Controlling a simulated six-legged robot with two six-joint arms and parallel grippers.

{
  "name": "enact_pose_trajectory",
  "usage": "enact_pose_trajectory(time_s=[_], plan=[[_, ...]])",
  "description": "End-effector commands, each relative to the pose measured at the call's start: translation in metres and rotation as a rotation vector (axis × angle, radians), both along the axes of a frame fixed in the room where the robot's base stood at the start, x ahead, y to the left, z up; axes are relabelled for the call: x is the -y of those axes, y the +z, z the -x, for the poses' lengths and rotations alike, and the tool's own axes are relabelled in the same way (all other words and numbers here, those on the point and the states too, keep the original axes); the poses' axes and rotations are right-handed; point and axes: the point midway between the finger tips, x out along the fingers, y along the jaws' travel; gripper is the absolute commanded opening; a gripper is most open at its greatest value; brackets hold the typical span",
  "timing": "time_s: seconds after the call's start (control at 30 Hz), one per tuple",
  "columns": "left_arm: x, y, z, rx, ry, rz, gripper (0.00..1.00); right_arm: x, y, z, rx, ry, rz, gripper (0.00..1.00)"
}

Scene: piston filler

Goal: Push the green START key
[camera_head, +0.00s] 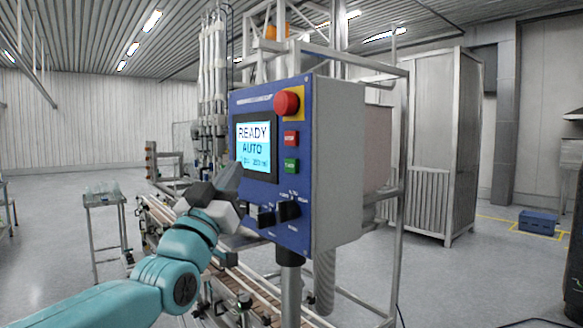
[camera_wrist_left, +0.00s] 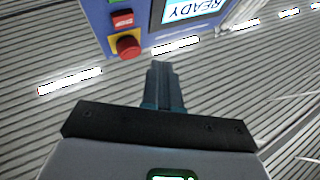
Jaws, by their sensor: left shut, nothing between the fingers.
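The green START key (camera_head: 291,165) is on the blue front of the control box (camera_head: 340,160), right of the lit screen (camera_head: 256,145), which reads READY AUTO. The red STOP key (camera_head: 290,138) is just above it. A red mushroom button (camera_head: 287,103) on a yellow plate is above that. My left gripper (camera_head: 231,172) is shut and empty, in front of the screen's lower left part and apart from the green key. In the left wrist view, the shut fingers (camera_wrist_left: 160,75) point toward the box, with the mushroom button (camera_wrist_left: 127,45) and red key (camera_wrist_left: 122,19) showing. My right gripper is not seen.
Black selector knobs (camera_head: 288,211) stick out below the keys, close to my left wrist. A conveyor (camera_head: 255,290) runs beneath the box. A small table (camera_head: 104,200) stands at left, and a blue crate (camera_head: 537,222) lies on the floor at right.

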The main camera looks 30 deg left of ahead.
Motion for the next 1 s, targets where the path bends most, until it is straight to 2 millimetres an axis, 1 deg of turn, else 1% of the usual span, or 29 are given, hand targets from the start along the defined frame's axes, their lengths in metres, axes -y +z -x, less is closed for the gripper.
enact_pose_trajectory(time_s=[0.17, 0.57, 0.6, 0.8, 1.0], plan=[[0.004, 0.002, -0.008, -0.001, -0.003, 0.002, 0.00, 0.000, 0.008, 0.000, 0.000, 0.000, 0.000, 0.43], [0.029, 0.004, -0.059, -0.003, -0.003, 0.002, 0.00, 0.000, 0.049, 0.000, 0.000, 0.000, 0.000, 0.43], [0.030, 0.001, -0.064, -0.002, -0.003, 0.002, 0.00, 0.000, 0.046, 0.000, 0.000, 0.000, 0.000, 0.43], [0.036, 0.000, -0.079, -0.001, -0.001, 0.000, 0.00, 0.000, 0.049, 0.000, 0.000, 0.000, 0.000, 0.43], [0.038, 0.000, -0.083, 0.000, -0.001, 0.001, 0.00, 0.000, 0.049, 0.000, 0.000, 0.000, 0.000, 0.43]])
